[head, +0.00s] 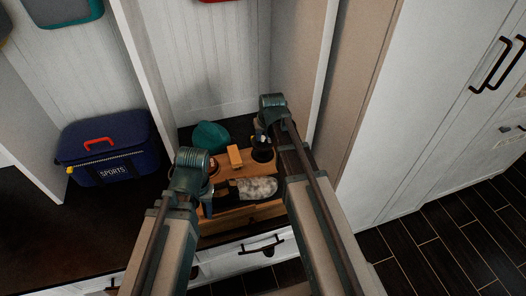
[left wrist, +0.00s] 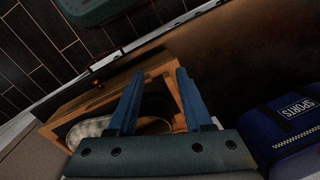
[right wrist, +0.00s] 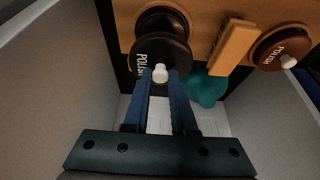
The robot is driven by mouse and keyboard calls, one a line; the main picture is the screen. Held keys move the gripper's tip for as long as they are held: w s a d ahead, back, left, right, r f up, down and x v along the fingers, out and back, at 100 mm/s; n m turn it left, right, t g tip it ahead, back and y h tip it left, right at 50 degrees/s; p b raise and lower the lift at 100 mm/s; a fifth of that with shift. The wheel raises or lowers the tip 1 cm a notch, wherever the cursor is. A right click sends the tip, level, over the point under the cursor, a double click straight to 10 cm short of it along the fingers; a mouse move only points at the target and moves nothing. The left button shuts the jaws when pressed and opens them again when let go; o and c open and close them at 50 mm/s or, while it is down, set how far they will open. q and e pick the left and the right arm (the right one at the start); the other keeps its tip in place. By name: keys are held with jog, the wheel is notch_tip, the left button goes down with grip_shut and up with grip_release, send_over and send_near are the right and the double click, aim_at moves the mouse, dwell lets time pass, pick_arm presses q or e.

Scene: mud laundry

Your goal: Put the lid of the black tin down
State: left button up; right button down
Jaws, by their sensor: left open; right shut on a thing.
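My right gripper (right wrist: 160,80) is shut on the pale knob of the black lid (right wrist: 158,50), marked POLISH. The lid overlaps the round black tin (right wrist: 162,18) in the right wrist view; I cannot tell whether they touch. In the head view the black tin and lid (head: 262,152) show below my right gripper (head: 264,134), at the right of the wooden box (head: 238,212). My left gripper (left wrist: 157,82) is open and empty above the box's left part, near a dark and grey shoe (head: 255,188), which also shows in the left wrist view (left wrist: 92,130).
A blue SPORTS bag (head: 108,150) stands left on the dark bench. Panels (head: 325,80) close in the right side.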

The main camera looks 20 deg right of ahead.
aim_at(264, 143)
jog(key=shift+f+b, duration=2.25)
jog(key=shift+f, duration=0.35)
jog(key=shift+f, duration=0.1)
jog(key=shift+f, duration=0.15)
jog(key=c, duration=0.7)
grip_release()
jog(key=p+v, duration=1.2)
jog(key=v, duration=0.2)
jog(key=shift+d, duration=0.15)
